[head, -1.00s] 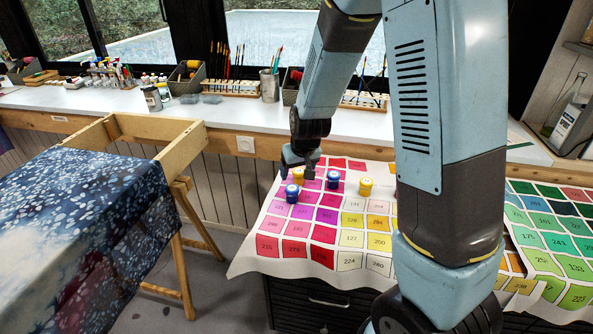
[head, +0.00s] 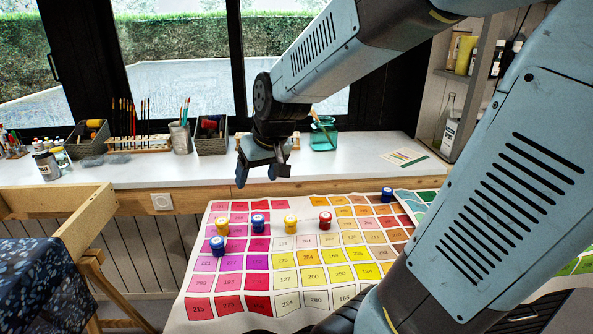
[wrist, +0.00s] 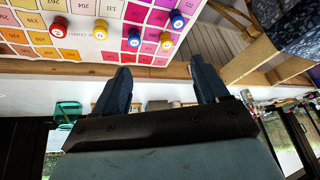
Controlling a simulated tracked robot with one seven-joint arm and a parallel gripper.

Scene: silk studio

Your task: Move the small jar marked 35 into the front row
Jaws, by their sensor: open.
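Small jars with blue, yellow and red lids stand on a numbered colour chart (head: 285,305). At the left are a yellow jar (head: 222,227), a blue jar (head: 217,246) in front of it and another blue jar (head: 258,224). To their right are a yellow jar (head: 291,224), a red jar (head: 325,220) and, farther back, a blue jar (head: 387,195). The lid marks are too small to read, so I cannot tell which is 35. My gripper (head: 257,176) is open and empty, above and behind the jars. In the wrist view its fingers (wrist: 160,90) are apart with nothing between them.
A white counter (head: 360,160) runs behind the chart, with a brush rack (head: 140,143), a brush cup (head: 181,137) and a teal glass jar (head: 323,135). A wooden frame (head: 85,210) with blue cloth stands at the left. The chart's front is clear of jars.

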